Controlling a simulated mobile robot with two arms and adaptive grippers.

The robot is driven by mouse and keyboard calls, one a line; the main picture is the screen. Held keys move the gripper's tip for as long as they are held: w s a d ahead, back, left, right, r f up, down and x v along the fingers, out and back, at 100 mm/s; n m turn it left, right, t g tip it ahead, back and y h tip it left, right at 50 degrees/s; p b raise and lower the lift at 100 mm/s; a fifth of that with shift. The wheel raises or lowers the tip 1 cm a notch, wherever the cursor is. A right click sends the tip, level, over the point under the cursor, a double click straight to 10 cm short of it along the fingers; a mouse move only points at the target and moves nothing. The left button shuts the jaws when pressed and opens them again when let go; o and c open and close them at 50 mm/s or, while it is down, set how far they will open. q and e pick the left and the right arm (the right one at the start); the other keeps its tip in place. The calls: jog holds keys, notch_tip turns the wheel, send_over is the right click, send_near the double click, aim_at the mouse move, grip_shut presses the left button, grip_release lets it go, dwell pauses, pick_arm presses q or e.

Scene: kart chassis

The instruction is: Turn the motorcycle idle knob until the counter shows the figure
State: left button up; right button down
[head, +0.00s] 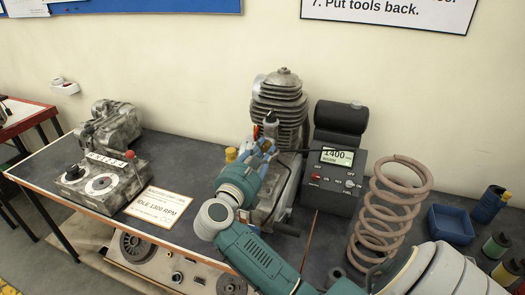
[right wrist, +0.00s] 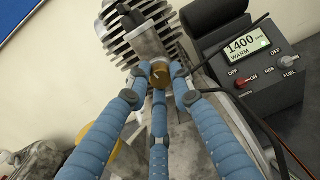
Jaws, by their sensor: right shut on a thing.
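The engine (head: 279,95) with its finned cylinder stands on the bench. A small brass idle knob (right wrist: 160,74) with a dark mark shows on its carburettor in the right wrist view. My right gripper (head: 266,146) has its blue fingers closed around the knob; they also show in the right wrist view (right wrist: 161,82). The counter (head: 336,157) reads 1400 and WARM, also clear in the right wrist view (right wrist: 246,48). A card (head: 160,206) on the bench reads IDLE 1300 RPM. In the head view the knob is hidden by my fingers. My left gripper is not in view.
The counter box has a red switch (head: 315,178) and stands close right of the engine. A large coil spring (head: 391,215) stands near my right arm. A grey control box (head: 103,187) is at left. A blue bin (head: 451,224) and spools are at right.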

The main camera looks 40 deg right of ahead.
jog(key=n+p, duration=0.2)
jog(key=n, duration=0.2)
jog(key=shift+n, duration=0.4)
jog(key=shift+f+n+p, duration=0.1)
jog(key=shift+n+p, duration=0.95)
jog(key=shift+n, duration=0.35)
jog(key=c, duration=1.5)
grip_release()
jog(key=v, duration=0.7)
jog(key=shift+s+a+f, duration=0.1)
jog(key=shift+s+a, duration=0.05)
jog(key=shift+a, duration=0.1)
